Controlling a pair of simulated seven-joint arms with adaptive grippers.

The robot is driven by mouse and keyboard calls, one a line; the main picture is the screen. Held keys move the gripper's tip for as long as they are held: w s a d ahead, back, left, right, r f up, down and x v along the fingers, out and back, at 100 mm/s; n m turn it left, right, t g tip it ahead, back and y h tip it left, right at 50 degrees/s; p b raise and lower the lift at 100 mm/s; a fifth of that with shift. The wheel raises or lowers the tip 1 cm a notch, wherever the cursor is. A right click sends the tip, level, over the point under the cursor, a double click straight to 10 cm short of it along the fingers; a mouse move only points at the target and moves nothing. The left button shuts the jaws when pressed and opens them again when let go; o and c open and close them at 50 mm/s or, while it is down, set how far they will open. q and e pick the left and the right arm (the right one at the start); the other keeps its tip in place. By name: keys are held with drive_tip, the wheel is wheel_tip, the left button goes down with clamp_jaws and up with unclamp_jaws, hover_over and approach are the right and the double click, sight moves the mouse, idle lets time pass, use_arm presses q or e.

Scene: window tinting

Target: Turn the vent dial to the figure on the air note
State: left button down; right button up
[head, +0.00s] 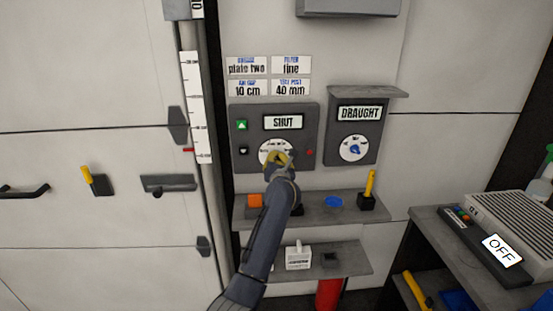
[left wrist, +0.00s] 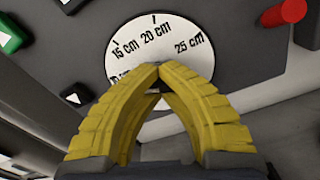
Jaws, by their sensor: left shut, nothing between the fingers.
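The vent dial (head: 265,147) is a white disc low on the grey panel marked SHUT. In the left wrist view the dial (left wrist: 140,48) shows 15 cm, 20 cm and 25 cm, with another figure at its left edge partly covered. The air note (head: 248,88) is a white card above the panel reading 10 cm. My left gripper (head: 280,160) is at the lower part of the dial. Its yellow fingers (left wrist: 158,72) are shut with tips together, in front of the dial's middle, and hide its lower part and any knob. I cannot tell whether they touch it.
The panel has a green button (head: 241,125) at left and a red one (head: 309,152) at right. A DRAUGHT box (head: 357,114) with its own dial hangs to the right. Two shelves (head: 312,206) with small items jut out below. A bench (head: 428,216) stands at right.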

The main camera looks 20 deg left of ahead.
use_arm(q)
drive_tip(key=c, duration=2.2)
unclamp_jaws()
drive_tip(key=shift+d+r, duration=0.2)
drive_tip(key=shift+r, duration=0.15)
drive_tip(key=c, duration=1.1)
unclamp_jaws()
drive_tip(key=shift+w+d, duration=0.1)
drive_tip(key=shift+o, duration=0.4)
drive_tip(key=shift+a+r, duration=0.1)
drive_tip(key=shift+a, duration=0.1)
drive_tip(key=shift+f, duration=0.2)
drive_tip(key=v, duration=1.2)
